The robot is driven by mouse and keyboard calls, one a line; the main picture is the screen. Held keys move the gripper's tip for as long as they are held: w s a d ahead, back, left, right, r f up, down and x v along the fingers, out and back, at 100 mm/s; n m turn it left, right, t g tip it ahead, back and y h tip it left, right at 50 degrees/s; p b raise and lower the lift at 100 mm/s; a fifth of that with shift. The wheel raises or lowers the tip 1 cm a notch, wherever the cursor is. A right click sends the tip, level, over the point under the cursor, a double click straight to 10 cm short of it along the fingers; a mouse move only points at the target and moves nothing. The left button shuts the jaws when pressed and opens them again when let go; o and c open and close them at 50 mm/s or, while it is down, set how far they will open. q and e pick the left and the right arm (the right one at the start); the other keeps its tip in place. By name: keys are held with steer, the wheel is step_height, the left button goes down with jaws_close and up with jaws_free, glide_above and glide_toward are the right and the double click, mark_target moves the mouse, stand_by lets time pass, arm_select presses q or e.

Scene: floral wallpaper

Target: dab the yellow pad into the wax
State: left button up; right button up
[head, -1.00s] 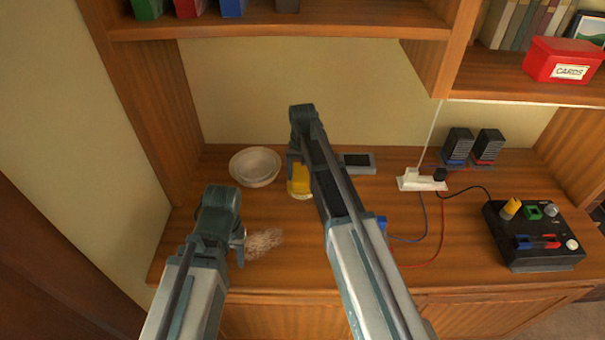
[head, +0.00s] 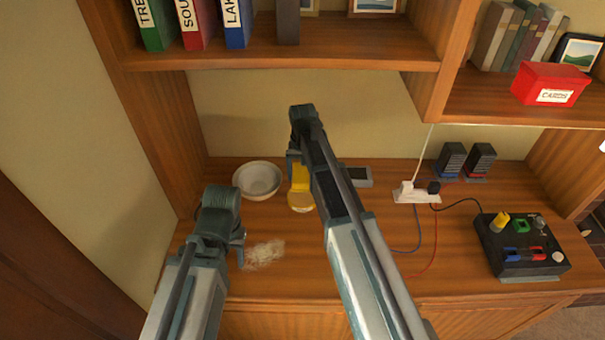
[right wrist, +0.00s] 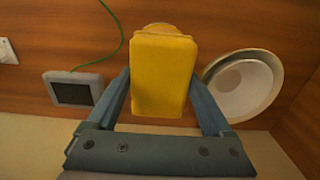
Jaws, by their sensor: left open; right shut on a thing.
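My right gripper (head: 297,158) is shut on the yellow pad (head: 300,178). The right wrist view shows the pad (right wrist: 163,75) face on between the two fingers (right wrist: 163,100). A round amber disc (head: 301,203), which looks like the wax, shows just below the pad in the head view. In the right wrist view its edge (right wrist: 163,29) shows past the pad's far end, and the pad hides the rest. I cannot tell whether pad and disc touch. My left gripper (head: 240,247) is open and empty, low over the desk's left side.
A white bowl (head: 257,180) stands left of the pad. A grey device with a dark screen (head: 358,177) lies to its right. A pale fibrous tuft (head: 265,252) lies beside my left gripper. A power strip (head: 416,193), cables and a black control box (head: 520,243) occupy the right.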

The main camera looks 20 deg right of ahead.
mark_target(303, 196)
arm_select(q)
steer(key=shift+f, duration=0.2)
arm_select(e)
steer(key=shift+f, duration=0.2)
arm_select(q)
step_height(303, 196, down, 6)
steer(key=b, duration=0.6)
steer(key=shift+r, duration=0.1)
arm_select(e)
step_height(303, 196, down, 6)
steer(key=shift+r, duration=0.1)
arm_select(q)
steer(key=shift+f+b, duration=0.5)
steer(key=shift+b, duration=0.15)
arm_select(e)
steer(key=shift+f, duration=0.5)
stand_by(1.2)
arm_select(q)
steer(key=shift+r, duration=0.15)
arm_select(e)
steer(key=shift+r, duration=0.1)
step_height(303, 196, up, 7)
steer(key=p, duration=0.7)
arm_select(q)
step_height(303, 196, up, 7)
